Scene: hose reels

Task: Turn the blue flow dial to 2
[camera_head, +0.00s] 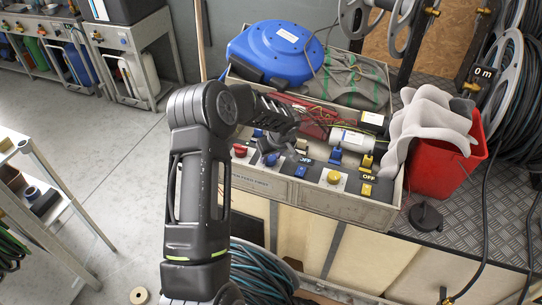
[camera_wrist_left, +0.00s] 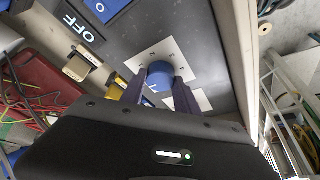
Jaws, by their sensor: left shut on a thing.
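In the head view the blue dial (camera_head: 270,159) sits on the front panel, partly covered by my gripper. My left gripper (camera_wrist_left: 160,82) is shut on the dial, with one dark finger on each side of it. The left gripper (camera_head: 279,148) also shows from above in the head view. My right gripper is in neither view.
A red knob (camera_head: 240,151) and a yellow knob (camera_head: 333,177) flank the dial. Blue and yellow switches with OFF labels (camera_head: 369,177) stand nearby. Behind lie a white cylinder (camera_head: 350,140), red cables and a blue hose reel (camera_head: 278,52). A red bin (camera_head: 437,170) stands right.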

